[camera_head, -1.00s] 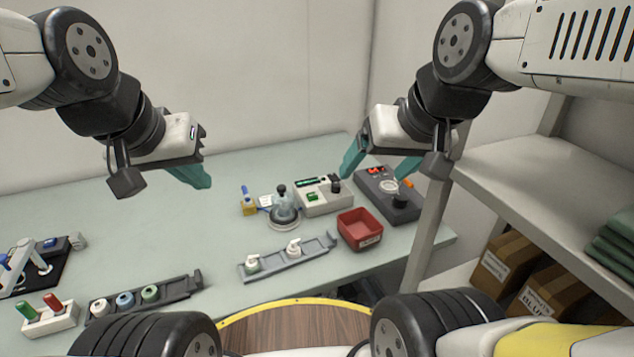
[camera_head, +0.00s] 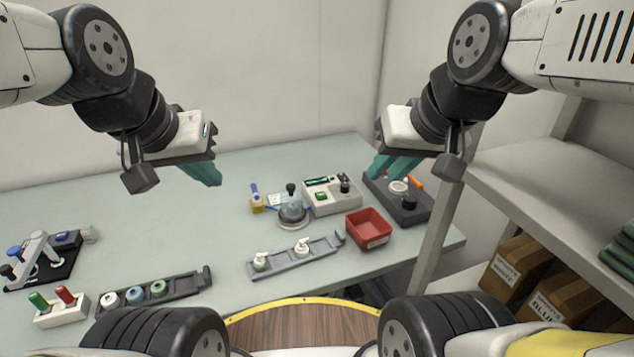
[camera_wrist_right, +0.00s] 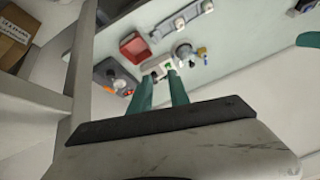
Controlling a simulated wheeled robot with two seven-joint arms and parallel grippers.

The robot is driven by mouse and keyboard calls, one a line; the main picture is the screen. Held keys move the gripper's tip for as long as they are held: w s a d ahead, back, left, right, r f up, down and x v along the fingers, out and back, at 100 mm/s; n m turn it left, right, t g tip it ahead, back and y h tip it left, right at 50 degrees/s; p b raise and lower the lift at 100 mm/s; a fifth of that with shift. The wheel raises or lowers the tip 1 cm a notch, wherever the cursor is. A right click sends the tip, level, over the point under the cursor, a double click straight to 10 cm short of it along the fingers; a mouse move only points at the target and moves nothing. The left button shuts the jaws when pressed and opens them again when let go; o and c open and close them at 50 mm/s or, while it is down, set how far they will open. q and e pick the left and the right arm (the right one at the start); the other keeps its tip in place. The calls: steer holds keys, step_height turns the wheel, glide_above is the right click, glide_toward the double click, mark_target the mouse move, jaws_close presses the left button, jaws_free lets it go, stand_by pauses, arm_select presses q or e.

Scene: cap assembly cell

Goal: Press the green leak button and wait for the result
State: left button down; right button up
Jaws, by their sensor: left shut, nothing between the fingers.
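The green leak button (camera_head: 321,197) sits on the front of a pale tester box (camera_head: 345,204) with a small green display, at the back right of the table. In the right wrist view the button (camera_wrist_right: 168,66) shows small, beyond the fingertips. My right gripper (camera_head: 384,175) hangs above the table, right of the tester box and apart from it. In the right wrist view its two teal fingers stand parted with nothing between them (camera_wrist_right: 161,80). My left gripper (camera_head: 218,182) is shut and empty, in the air left of the tester.
A glass-domed fixture (camera_head: 292,212) stands left of the tester. A dark device with an orange handle (camera_head: 410,211) stands right of it, and a red bin (camera_head: 368,228) in front. A grey rack (camera_head: 290,263) holds white-topped parts. A shelf (camera_head: 540,180) closes off the right side.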

jaws_close()
stand_by(1.2)
